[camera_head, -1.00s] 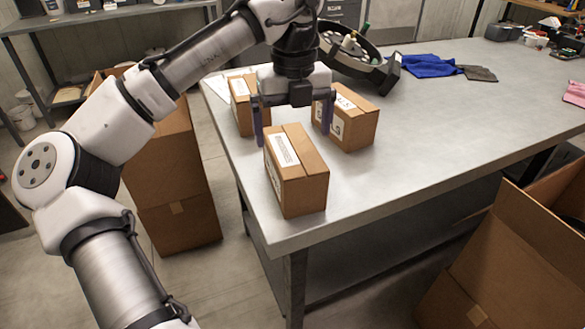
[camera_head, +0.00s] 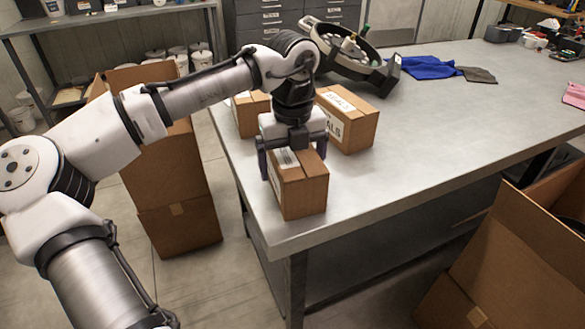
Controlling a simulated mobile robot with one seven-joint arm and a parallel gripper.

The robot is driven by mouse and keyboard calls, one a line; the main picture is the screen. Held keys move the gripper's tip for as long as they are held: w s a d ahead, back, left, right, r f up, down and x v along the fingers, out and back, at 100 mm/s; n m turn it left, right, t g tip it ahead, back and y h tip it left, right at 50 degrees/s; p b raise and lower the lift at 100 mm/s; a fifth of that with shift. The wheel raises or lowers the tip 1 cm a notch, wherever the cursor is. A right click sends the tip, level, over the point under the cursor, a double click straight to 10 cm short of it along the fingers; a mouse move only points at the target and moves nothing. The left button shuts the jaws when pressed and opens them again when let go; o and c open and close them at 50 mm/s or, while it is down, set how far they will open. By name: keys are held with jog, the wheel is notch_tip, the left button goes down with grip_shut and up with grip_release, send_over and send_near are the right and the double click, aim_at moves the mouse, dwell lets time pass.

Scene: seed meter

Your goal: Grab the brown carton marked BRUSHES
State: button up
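Three brown cartons stand on the metal table. The front carton (camera_head: 302,196) is near the table's near corner, with a white label on its top and one on its left side; I cannot read them. The right carton (camera_head: 360,127) reads SEALS. The rear left carton (camera_head: 250,117) is partly hidden behind my arm, its marking unreadable. I cannot tell which carton is marked BRUSHES. My gripper (camera_head: 293,160) is open and points down over the front carton. Its fingers are apart at the carton's left and right top edges; I cannot tell whether they touch it.
A dark round device (camera_head: 352,52) lies at the back of the table (camera_head: 430,130), beside a blue cloth (camera_head: 428,67). The table's right middle is clear. A tall cardboard box (camera_head: 168,190) stands left of the table, and an open one (camera_head: 510,262) at the lower right.

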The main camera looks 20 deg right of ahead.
jog(key=c, duration=1.2)
